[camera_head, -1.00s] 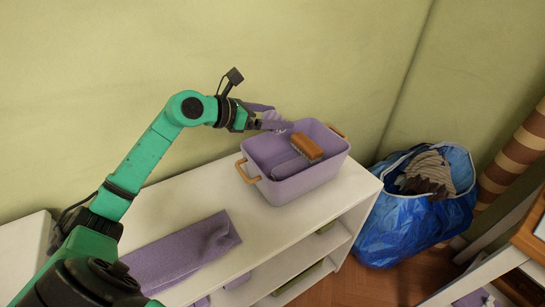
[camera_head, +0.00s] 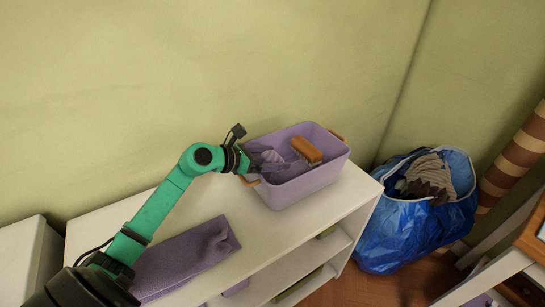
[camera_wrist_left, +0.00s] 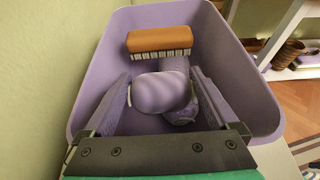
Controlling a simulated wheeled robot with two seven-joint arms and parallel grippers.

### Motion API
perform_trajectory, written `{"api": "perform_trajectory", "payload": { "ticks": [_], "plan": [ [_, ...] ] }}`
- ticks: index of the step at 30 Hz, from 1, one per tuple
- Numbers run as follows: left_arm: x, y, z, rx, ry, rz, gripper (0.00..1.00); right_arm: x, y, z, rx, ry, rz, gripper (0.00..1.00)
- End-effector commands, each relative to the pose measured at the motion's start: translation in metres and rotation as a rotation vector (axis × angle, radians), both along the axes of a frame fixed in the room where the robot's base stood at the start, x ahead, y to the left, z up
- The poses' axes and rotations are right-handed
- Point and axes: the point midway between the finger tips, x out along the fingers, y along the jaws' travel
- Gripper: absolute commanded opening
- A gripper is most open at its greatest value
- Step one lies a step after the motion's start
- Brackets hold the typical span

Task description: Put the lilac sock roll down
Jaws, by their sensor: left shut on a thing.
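My left gripper (camera_head: 274,161) is shut on the lilac sock roll (camera_wrist_left: 160,92) and holds it inside the lilac basket (camera_head: 305,185), at its left part. In the left wrist view the sock roll sits between the two fingers of the left gripper (camera_wrist_left: 160,100). Whether it touches the basket floor cannot be told. The basket walls (camera_wrist_left: 90,75) surround the fingers. My right gripper is not in view.
A wooden brush (camera_head: 307,150) lies in the basket beyond the roll, with another lilac item (camera_wrist_left: 182,112) partly hidden below. A lilac folded cloth (camera_head: 185,260) lies on the white shelf (camera_head: 265,235). A blue bag (camera_head: 405,230) stands right.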

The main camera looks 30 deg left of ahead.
Motion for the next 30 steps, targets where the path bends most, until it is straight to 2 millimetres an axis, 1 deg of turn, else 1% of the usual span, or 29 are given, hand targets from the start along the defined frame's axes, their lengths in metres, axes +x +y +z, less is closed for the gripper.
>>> {"api": "perform_trajectory", "payload": {
  "ticks": [4,7,8,9,17,20,21,23,30],
  "plan": [
    [0.0,0.0,-0.006,0.0,0.0,0.0,0.39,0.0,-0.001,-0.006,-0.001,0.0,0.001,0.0],
    [0.0,0.0,-0.006,-0.001,0.0,0.0,0.39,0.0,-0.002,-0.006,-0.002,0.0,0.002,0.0],
    [0.0,0.0,-0.006,0.0,0.001,0.0,0.97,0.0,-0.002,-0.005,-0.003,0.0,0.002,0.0],
    [0.0,0.0,-0.006,-0.001,0.002,-0.001,1.0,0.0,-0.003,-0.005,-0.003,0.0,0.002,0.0],
    [0.0,0.0,-0.004,-0.001,0.004,-0.001,1.0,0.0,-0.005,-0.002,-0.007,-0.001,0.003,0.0],
    [0.0,-0.001,0.006,-0.002,0.004,-0.001,1.0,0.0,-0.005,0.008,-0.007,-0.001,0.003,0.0],
    [0.0,0.0,0.012,-0.002,0.002,0.0,1.0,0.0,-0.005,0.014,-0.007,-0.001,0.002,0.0],
    [-0.008,0.005,0.007,0.001,0.005,0.002,1.0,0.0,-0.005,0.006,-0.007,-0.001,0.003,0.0],
    [-0.047,0.027,0.025,0.0,0.004,0.001,1.0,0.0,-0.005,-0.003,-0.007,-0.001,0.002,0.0]
  ]
}}
